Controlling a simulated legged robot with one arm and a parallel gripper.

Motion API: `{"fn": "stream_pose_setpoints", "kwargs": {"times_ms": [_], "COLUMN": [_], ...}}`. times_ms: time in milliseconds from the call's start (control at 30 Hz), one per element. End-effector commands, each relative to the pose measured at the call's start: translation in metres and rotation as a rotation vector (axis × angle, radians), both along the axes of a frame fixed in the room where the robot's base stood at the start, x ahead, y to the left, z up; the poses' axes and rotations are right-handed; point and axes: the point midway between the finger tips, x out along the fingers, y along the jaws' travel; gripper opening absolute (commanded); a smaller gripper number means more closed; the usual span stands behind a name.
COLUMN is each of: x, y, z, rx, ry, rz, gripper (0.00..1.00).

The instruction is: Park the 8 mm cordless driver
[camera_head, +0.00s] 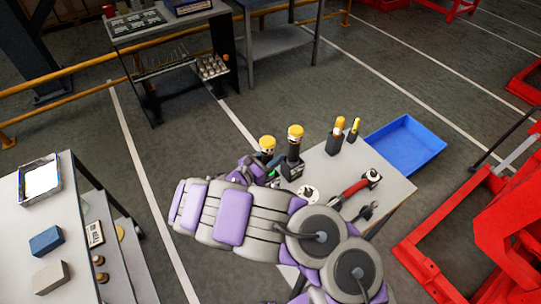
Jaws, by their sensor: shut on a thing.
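My gripper (262,164) is at the left edge of a small grey table, mostly hidden behind my own purple and grey arm. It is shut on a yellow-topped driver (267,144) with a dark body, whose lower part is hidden. I cannot read a size on it. A second yellow-topped driver (295,134) stands upright in a black holder (292,169) just to its right. Two slimmer yellow-topped tools, a larger one (338,127) and a smaller one (354,129), stand upright in black holders further right.
A blue tray (405,142) lies at the table's far right. A red-handled tool (353,188), a dark tool (366,211) and a white round item (308,194) lie on the table (385,180). Red frames (420,250) stand right; a bench (75,215) stands left.

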Motion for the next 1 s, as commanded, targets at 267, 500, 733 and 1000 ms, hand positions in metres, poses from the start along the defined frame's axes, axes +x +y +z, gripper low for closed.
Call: {"fn": "stream_pose_setpoints", "kwargs": {"times_ms": [267,500,733,1000], "x": [0.000,0.000,0.000,0.000], "y": [0.000,0.000,0.000,0.000], "z": [-0.004,-0.008,-0.012,-0.014], "rx": [-0.001,-0.001,-0.001,0.000], "ry": [-0.002,-0.002,-0.002,-0.001], "rz": [0.000,0.000,0.000,0.000], "gripper": [0.00,0.00,0.00,0.57]}}
